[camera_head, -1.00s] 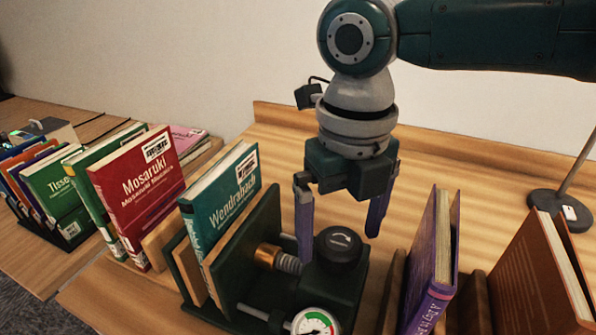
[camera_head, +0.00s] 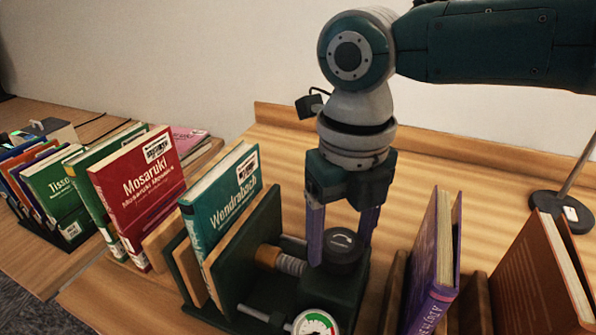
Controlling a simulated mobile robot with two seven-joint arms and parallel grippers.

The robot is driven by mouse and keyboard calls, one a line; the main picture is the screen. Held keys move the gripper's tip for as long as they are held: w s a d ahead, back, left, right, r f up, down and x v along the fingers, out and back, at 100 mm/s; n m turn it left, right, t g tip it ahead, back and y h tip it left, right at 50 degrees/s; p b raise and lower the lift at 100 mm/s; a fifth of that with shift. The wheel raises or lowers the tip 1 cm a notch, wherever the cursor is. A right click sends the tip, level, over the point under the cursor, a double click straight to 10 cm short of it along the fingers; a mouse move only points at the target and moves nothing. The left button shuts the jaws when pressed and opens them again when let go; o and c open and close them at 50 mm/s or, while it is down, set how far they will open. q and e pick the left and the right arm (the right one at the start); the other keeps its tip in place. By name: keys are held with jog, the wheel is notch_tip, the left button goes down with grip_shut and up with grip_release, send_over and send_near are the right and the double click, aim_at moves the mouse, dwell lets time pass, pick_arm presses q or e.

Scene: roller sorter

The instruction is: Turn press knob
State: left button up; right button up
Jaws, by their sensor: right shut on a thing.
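The press knob (camera_head: 342,258) is a round black cap with a white arrow mark on top. It sits on the dark green press (camera_head: 345,289). My right gripper (camera_head: 342,250) points down over it, with one purple finger at its left side and the other at its far right side. The gripper is shut on the knob. The press has a copper-coloured screw (camera_head: 279,260) and a dial gauge (camera_head: 315,324) with a white face and a green and red scale. My left gripper is not in view.
A teal book (camera_head: 222,203) stands in the press, left of its plate. A red book (camera_head: 140,192) and others stand farther left. A purple book (camera_head: 437,265) and a brown book (camera_head: 540,275) stand at right. A lamp base (camera_head: 560,208) is at far right. The table behind is clear.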

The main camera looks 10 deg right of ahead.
jog(key=shift+c, duration=1.3)
jog(key=shift+m, duration=0.3)
